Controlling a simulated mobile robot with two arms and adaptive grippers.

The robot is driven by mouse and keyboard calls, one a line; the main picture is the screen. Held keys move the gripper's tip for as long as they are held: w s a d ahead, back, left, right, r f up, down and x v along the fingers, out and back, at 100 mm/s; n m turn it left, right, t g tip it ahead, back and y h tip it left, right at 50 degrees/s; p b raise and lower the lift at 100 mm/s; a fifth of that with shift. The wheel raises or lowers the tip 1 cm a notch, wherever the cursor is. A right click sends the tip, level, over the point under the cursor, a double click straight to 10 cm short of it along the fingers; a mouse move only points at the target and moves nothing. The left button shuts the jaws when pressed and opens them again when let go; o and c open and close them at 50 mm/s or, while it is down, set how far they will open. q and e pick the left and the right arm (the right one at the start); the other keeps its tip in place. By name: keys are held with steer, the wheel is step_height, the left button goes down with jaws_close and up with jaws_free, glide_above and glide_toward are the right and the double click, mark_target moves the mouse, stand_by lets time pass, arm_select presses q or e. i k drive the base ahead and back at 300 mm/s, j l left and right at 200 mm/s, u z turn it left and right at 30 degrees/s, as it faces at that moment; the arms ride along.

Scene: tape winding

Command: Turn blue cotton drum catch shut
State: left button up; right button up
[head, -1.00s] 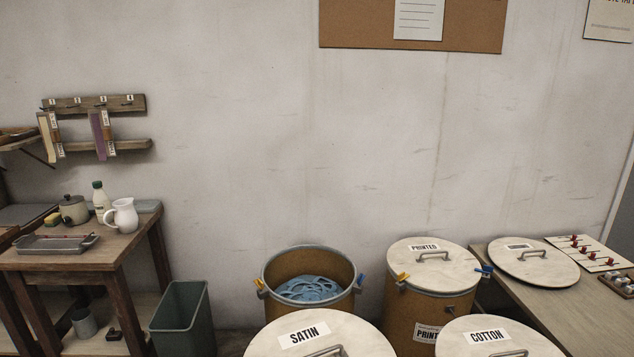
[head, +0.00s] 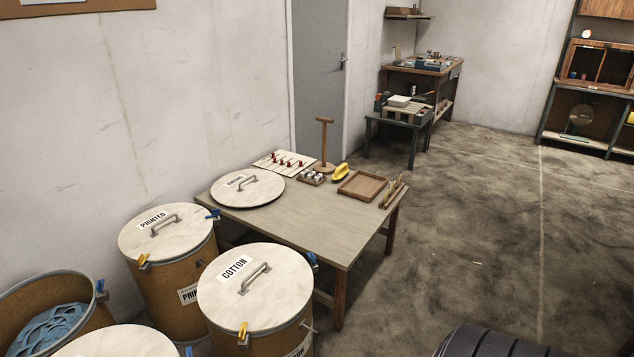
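The cotton drum (head: 258,325) stands at the lower middle of the head view with its white lid (head: 258,297) on, marked COTTON. Its blue catch (head: 312,261) is at the right rim of the lid. Its yellow catch (head: 243,331) is at the front rim. The blue catch is small here, and I cannot tell whether it is turned shut. Neither of my grippers shows in the head view.
The printed drum (head: 180,275) stands behind with its lid on. An open drum (head: 50,310) holds blue tape at the left. A table (head: 305,228) beside the drums bears a loose lid (head: 245,193) and a wooden tray (head: 362,186). Open floor (head: 470,240) lies to the right.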

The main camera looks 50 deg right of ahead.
mark_target(311, 256)
steer(key=z, duration=1.5)
steer(key=i+l+u, duration=0.4)
steer(key=i+l, duration=0.8)
steer(key=l, duration=0.15)
